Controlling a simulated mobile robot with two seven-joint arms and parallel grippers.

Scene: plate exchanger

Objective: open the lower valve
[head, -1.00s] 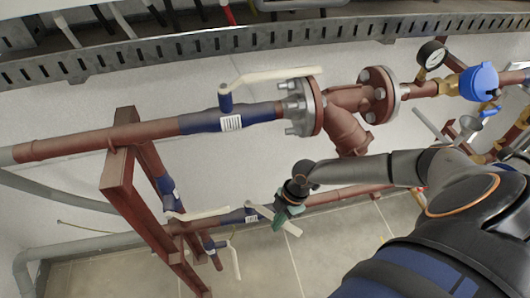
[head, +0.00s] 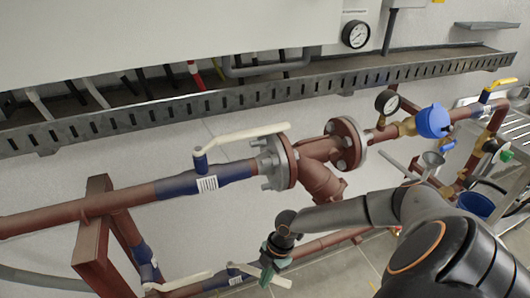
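Another cream lever (head: 182,282) with a blue stem lies to the left. The upper valve has a blue body (head: 207,184) and a long cream lever (head: 247,135) lying roughly along the pipe. My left gripper is out of view.
A red post (head: 92,232) stands at left. A flanged red fitting (head: 322,168) lies above my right forearm. A pressure gauge (head: 387,102) and a blue meter (head: 433,121) sit to the right. A perforated grey tray (head: 230,101) runs along the wall above.

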